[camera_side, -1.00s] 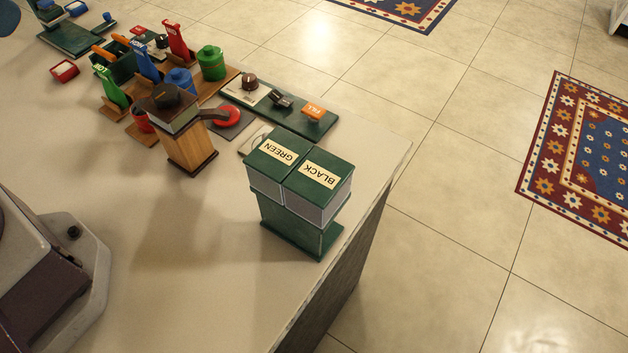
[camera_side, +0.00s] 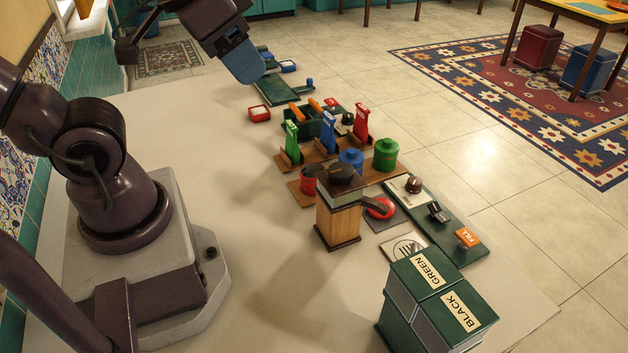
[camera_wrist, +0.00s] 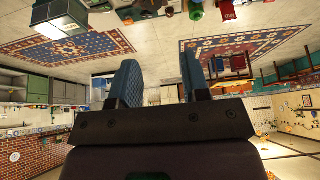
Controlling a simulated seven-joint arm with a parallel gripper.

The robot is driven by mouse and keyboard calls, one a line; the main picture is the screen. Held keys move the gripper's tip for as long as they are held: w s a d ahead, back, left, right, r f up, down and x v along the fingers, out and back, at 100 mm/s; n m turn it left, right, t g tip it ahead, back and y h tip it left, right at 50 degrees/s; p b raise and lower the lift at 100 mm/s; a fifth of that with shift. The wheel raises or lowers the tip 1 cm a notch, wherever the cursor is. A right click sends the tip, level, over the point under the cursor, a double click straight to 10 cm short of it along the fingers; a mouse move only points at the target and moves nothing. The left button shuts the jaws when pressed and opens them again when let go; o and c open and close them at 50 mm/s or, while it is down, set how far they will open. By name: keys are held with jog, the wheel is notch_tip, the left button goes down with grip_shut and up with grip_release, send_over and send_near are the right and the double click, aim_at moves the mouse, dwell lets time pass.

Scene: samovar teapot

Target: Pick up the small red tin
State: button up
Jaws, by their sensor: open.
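A small round red tin (camera_side: 309,181) stands on the wooden base in the side view, left of the blue tin (camera_side: 351,159) and the green tin (camera_side: 386,154). It is partly hidden behind the wooden box with a dark top (camera_side: 338,220). My gripper (camera_side: 240,60) is high at the top of the side view, up and to the left of the red tin and well apart from it. In the wrist view my gripper (camera_wrist: 160,75) has its two blue fingers spread with nothing between them.
Red, blue and green upright levers (camera_side: 361,124) stand just behind the tins. A red open box (camera_side: 260,113) with white inside lies farther back. Green and black-labelled tea boxes (camera_side: 436,300) stand at the front right. The table's left middle (camera_side: 220,150) is bare.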

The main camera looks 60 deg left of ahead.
jog(key=shift+o, duration=0.4)
jog(key=o, duration=0.8)
jog(key=shift+c, duration=0.2)
jog(key=n+g+y, duration=0.2)
jog(key=n+y, duration=0.1)
jog(key=n, duration=0.6)
send_near(309, 165)
jog(key=f, duration=0.2)
jog(key=w+f, duration=0.1)
jog(key=f, duration=0.1)
jog(key=d+f, duration=0.1)
jog(key=f, duration=0.1)
jog(key=shift+w, duration=0.3)
jog(key=shift+x, duration=2.65)
